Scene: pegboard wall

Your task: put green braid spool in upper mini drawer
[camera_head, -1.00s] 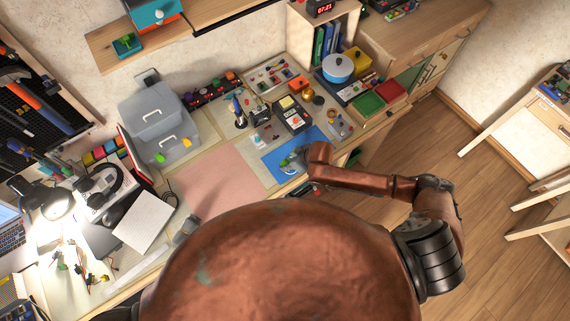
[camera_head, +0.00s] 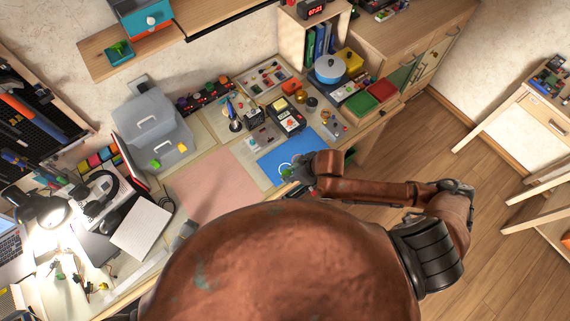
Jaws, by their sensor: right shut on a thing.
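My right gripper (camera_head: 289,172) is low over the front edge of the blue mat. It is shut on a small green thing (camera_head: 291,176), which looks like the green braid spool and is mostly hidden by the fingers. The grey mini drawer unit (camera_head: 158,112) stands at the back left of the bench. Its upper drawer (camera_head: 147,133) has a pale handle and looks shut, as far as I can tell. Something grey at the bench's front edge looks like part of my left gripper (camera_head: 183,234); its fingers are hidden.
The blue mat (camera_head: 277,160) and the pink mat (camera_head: 213,185) leave clear room between my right gripper and the drawer unit. A lit lamp (camera_head: 50,207) stands at the left.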

